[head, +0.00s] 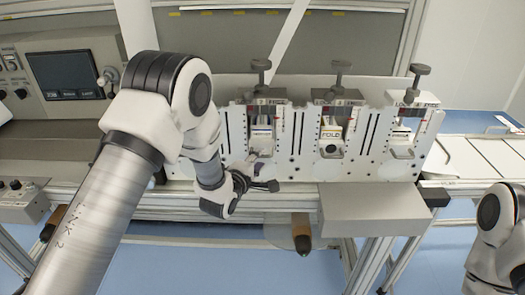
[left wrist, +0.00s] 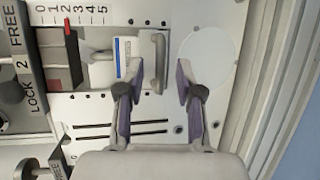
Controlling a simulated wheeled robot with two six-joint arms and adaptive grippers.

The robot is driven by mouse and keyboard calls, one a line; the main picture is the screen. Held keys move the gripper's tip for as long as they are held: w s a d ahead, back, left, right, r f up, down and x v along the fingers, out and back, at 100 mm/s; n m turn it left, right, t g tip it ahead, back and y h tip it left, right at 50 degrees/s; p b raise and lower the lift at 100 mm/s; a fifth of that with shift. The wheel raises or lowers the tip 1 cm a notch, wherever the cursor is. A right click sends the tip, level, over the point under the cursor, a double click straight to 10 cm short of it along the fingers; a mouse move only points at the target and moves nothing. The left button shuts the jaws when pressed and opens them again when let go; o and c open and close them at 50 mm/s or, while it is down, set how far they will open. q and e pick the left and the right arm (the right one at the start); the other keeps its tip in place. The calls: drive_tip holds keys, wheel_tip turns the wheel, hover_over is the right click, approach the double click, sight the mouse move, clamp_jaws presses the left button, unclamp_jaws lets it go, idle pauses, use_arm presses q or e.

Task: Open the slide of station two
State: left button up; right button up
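Station two's slide (left wrist: 125,57) has a white and blue label and a grey bar handle (left wrist: 158,62). Its plate reads "LOCK 2 FREE" (left wrist: 32,72) in the left wrist view. In the head view station two (head: 262,125) is the leftmost bay that shows beside my arm. My left gripper (left wrist: 160,78) is open, with the handle between its purple-padded fingers and gaps on both sides. In the head view the left gripper (head: 262,184) is low in front of that bay, and my wrist partly hides it. My right gripper is out of view; only part of that arm shows.
Two more bays, one labelled "FOLD" (head: 331,134) and one at the right (head: 402,135), stand beside station two. Black clamp knobs (head: 340,67) rise above them. A grey box (head: 372,205) juts out below. A screen (head: 65,75) is at the left.

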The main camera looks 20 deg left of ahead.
use_arm(q)
drive_tip(key=shift+w+a+f, duration=0.1)
drive_tip(key=shift+w+a, duration=0.05)
drive_tip(key=shift+w, duration=0.45)
drive_tip(key=shift+w+a+f, duration=0.1)
drive_tip(key=shift+w, duration=0.45)
drive_tip(key=shift+w+p, duration=0.2)
drive_tip(key=shift+p, duration=0.1)
drive_tip(key=shift+w+d+f, duration=0.15)
drive_tip(key=shift+d, duration=0.2)
drive_tip(key=shift+a, duration=0.1)
clamp_jaws()
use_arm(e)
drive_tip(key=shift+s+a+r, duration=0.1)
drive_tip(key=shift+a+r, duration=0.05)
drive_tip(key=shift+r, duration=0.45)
